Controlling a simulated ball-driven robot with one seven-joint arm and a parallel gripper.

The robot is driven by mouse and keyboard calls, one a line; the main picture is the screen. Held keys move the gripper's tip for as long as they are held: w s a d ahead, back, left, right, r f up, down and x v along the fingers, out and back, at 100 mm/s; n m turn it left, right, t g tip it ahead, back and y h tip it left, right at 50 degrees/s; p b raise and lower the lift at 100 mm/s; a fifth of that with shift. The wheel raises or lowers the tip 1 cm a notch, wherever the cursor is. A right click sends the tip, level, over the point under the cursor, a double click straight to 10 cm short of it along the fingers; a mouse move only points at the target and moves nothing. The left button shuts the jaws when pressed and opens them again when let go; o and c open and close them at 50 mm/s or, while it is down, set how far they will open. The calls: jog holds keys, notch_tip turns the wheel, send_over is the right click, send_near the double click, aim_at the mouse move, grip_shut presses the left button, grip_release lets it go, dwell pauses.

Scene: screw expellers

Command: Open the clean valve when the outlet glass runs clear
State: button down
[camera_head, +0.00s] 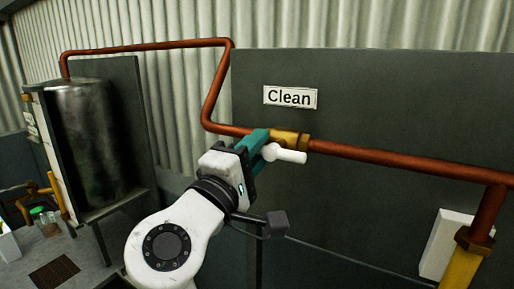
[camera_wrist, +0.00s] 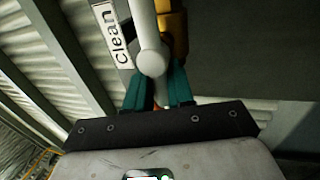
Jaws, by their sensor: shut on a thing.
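The clean valve is a brass body (camera_head: 290,138) with a white handle (camera_head: 287,153), set in a copper pipe below a white "Clean" sign (camera_head: 290,97). In the head view the handle points right, roughly along the pipe. My gripper (camera_head: 260,145) has its teal fingers at the handle's left end. In the wrist view the fingers (camera_wrist: 160,92) are shut on the handle near its round hub (camera_wrist: 152,63), and the handle (camera_wrist: 144,20) runs up beside the brass body (camera_wrist: 174,30). The fingers hide part of the valve. I cannot make out the outlet glass.
The copper pipe (camera_head: 400,165) runs across a dark panel (camera_head: 375,95). A dark metal tank (camera_head: 95,145) stands at left, with a small green-topped jar (camera_head: 45,222) near it. A white box (camera_head: 445,243) and a yellow pipe (camera_head: 460,270) are at lower right.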

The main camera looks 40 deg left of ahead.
jog(key=c, duration=1.1)
grip_release()
jog(key=shift+a, duration=0.1)
jog(key=shift+s+f, duration=0.1)
jog(key=shift+s, duration=0.05)
jog(key=v, duration=1)
jog(key=shift+s+f, duration=0.1)
jog(key=shift+s, duration=0.2)
